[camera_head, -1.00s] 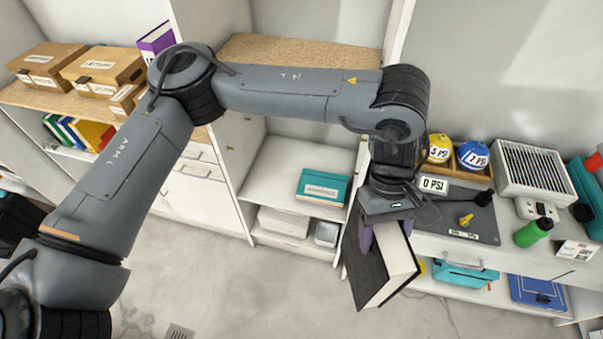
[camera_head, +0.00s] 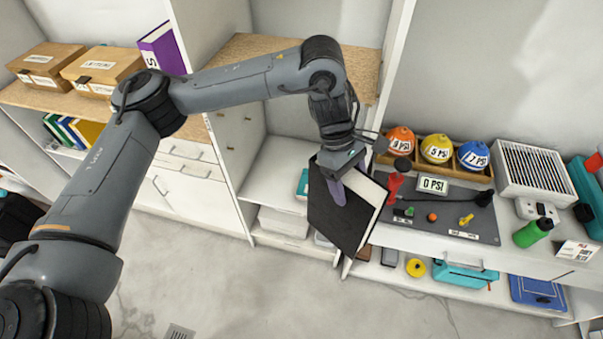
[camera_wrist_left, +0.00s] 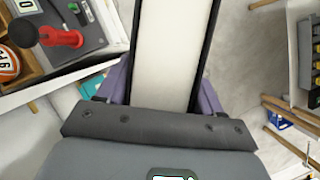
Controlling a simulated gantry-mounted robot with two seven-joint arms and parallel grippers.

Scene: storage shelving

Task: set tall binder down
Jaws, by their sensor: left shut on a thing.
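The tall binder (camera_head: 334,221) is black with white page edges. My left gripper (camera_head: 337,180) is shut on its upper end and holds it tilted in the air, in front of the open middle shelf unit. In the left wrist view the binder (camera_wrist_left: 168,50) runs away from the camera between the two purple fingers of the left gripper (camera_wrist_left: 165,88). Its lower end is out of that view. My right gripper is not in view.
The shelf behind has a wooden top (camera_head: 250,46) and a teal box (camera_head: 302,184) partly hidden by the binder. A purple binder (camera_head: 162,48) stands at left near cardboard boxes (camera_head: 102,68). The right bench holds labelled balls (camera_head: 437,149) and a green bottle (camera_head: 533,232).

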